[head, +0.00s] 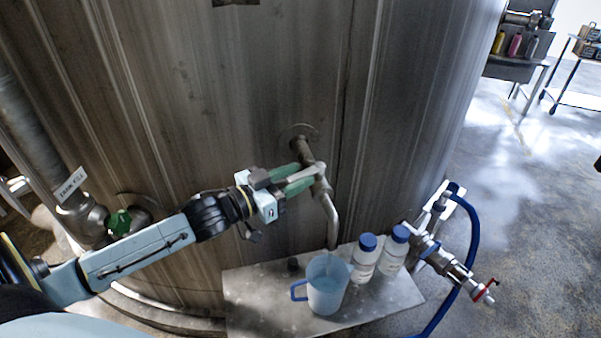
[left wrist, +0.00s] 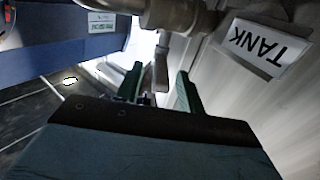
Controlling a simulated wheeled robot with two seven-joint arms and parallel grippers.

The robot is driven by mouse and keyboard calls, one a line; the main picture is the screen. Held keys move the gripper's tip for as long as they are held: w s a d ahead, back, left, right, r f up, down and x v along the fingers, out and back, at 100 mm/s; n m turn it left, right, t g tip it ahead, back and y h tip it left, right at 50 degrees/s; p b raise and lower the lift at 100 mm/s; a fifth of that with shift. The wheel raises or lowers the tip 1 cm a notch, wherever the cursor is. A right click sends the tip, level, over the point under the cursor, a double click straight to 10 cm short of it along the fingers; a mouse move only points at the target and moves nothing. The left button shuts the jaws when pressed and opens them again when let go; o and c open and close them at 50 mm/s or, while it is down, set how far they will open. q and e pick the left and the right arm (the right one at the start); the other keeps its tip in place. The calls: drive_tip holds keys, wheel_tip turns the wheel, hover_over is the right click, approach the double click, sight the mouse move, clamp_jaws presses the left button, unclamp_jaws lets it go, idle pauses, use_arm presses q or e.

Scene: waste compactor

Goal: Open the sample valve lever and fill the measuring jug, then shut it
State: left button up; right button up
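The sample valve (head: 318,187) sits on a pipe from the steel tank, with its bent spout (head: 333,222) pointing down. Its pale lever (head: 306,173) points left toward my left gripper (head: 288,178). In the left wrist view the lever (left wrist: 161,68) stands between the two green fingers of my left gripper (left wrist: 160,90), with a gap on each side. The blue translucent measuring jug (head: 326,284) stands upright below the spout, handle to the left. I cannot tell its liquid level or whether liquid runs. My right gripper is not in view.
The jug stands on a metal shelf (head: 258,296) with two blue-capped white bottles (head: 364,262) and a small dark cap (head: 293,264). At right are metal fittings with a red handle (head: 486,291) and a blue hose (head: 473,225). A green-handled valve (head: 120,222) is at left.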

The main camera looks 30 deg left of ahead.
use_arm(q)
drive_tip(key=shift+x, duration=0.85)
drive_tip(key=shift+c, duration=0.5)
clamp_jaws()
